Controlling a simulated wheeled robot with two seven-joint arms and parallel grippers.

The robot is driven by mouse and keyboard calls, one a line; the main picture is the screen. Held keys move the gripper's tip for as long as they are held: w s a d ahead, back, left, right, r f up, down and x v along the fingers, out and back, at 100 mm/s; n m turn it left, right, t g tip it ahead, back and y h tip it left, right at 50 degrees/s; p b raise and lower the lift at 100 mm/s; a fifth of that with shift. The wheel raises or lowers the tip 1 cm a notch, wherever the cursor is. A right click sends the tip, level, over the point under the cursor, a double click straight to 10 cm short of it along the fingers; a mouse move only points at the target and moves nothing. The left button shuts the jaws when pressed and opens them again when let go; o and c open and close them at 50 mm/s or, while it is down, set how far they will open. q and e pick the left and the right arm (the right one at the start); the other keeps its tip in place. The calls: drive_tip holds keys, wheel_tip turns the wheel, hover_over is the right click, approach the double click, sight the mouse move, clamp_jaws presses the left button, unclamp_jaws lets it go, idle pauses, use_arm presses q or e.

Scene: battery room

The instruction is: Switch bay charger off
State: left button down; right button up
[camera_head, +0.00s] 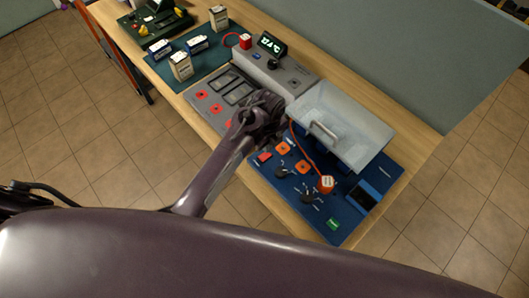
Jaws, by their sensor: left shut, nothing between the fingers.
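The bay charger (296,77) is a grey unit on the wooden bench, with a lit green display (271,44) on top. A dark round knob (273,64) and a small blue part (257,55) show on its upper face. In front of it lies a grey panel (206,86) with dark rectangular bays and red marks. My left gripper (268,104) is shut and empty, over the panel's right end near the charger's front. It hides that part of the panel; whether it touches anything I cannot tell. My right gripper is not in view.
A translucent lidded box (350,122) stands just right of my left gripper, on a blue mat (318,222) with small tools, orange parts and an orange cable. Several small battery boxes (181,66) stand on a dark green mat at left. A grey partition rises behind the bench.

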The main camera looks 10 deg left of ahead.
use_arm(q)
drive_tip(key=shift+r, duration=2.4)
